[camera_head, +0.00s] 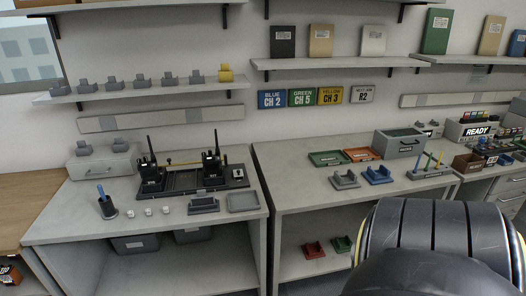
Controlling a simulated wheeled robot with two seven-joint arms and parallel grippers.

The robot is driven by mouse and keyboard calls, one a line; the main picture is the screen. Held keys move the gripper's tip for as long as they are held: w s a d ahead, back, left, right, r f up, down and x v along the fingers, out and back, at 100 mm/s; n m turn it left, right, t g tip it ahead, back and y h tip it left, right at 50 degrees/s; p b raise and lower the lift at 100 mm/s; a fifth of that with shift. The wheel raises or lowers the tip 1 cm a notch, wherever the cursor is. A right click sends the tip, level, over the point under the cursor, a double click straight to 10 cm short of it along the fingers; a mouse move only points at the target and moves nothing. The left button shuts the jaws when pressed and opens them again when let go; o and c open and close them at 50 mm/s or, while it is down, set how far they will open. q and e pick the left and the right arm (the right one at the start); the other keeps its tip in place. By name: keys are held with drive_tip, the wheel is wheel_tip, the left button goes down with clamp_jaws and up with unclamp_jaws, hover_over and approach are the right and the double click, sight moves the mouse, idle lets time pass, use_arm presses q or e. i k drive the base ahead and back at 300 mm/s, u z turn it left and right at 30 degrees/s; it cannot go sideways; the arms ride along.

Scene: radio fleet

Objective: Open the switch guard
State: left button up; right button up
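On the left grey bench (60,228) a dark charging station (183,181) holds two upright black radios, one at the left (152,170) and one at the right (212,165). A small dark panel with pale marks (238,175) sits at the station's right end. It may carry the switch guard, but it is too small to tell whether a guard there is open or shut. Neither of my grippers is in view. A dark, rounded link of my own arm fills the lower right corner and hides part of the right bench.
A grey tray (243,209), a dark cradle (203,205) and a pen cup (107,207) stand along the left bench's front. The right bench (300,184) holds green (327,158) and orange (362,154) trays and a grey box (399,146). Shelves with cradles hang above.

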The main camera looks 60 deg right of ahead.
sight(237, 173)
drive_tip(key=z, duration=0.95)
drive_tip(key=i, duration=0.2)
drive_tip(key=z, duration=0.15)
